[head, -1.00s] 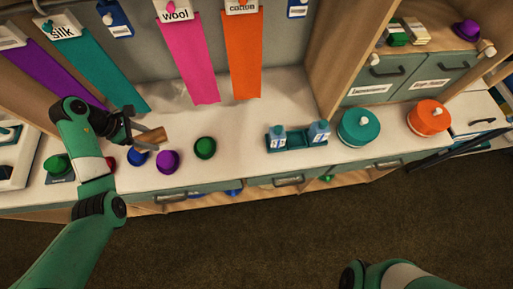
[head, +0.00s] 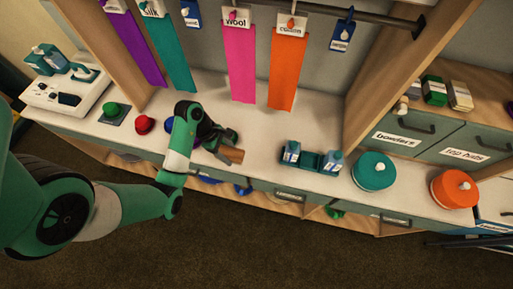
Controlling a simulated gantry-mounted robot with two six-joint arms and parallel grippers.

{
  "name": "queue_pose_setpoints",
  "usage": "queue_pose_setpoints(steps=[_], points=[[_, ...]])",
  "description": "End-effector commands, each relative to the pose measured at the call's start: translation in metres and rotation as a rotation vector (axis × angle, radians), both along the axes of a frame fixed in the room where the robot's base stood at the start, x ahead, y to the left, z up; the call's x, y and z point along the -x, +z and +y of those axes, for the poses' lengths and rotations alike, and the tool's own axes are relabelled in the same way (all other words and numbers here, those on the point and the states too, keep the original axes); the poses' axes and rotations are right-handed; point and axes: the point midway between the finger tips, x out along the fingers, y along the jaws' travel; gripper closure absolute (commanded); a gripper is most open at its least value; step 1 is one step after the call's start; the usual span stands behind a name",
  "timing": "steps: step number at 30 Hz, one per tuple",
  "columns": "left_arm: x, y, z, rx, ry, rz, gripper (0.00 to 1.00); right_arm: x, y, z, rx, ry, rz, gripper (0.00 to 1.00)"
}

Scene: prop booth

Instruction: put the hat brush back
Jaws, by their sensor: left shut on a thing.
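My left gripper (head: 219,143) is shut on a brown wooden piece, which appears to be the hat brush (head: 233,155). It holds the brush over the white counter (head: 265,122), left of the teal caddy. I cannot tell whether the brush touches the counter. Its bristles are not clearly visible. My left forearm and gripper hide part of the counter behind them. My right gripper is not in view.
A teal caddy (head: 312,160) with two bottles stands mid-counter. Teal (head: 374,171) and orange (head: 455,188) round boxes stand to its right. Red (head: 145,124) and green (head: 111,109) knob-like items sit left of my arm. Colored ribbons hang behind, including an orange one (head: 287,70).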

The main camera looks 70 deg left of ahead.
Motion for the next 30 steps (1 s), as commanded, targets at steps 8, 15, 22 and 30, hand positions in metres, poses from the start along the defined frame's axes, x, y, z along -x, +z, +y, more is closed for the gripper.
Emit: queue_pose_setpoints(steps=[8,15,22,30], points=[[-0.066,-0.038,0.030,0.000,-0.004,0.000,0.98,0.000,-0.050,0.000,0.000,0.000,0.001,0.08],[-0.108,-0.086,0.050,0.000,-0.002,0.000,0.98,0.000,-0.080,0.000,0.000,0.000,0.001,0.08],[-0.118,-0.093,0.055,-0.001,-0.001,-0.002,0.98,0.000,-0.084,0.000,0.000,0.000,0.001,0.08],[-0.121,-0.128,0.056,0.001,-0.002,0.002,0.98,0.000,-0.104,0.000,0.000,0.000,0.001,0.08]])
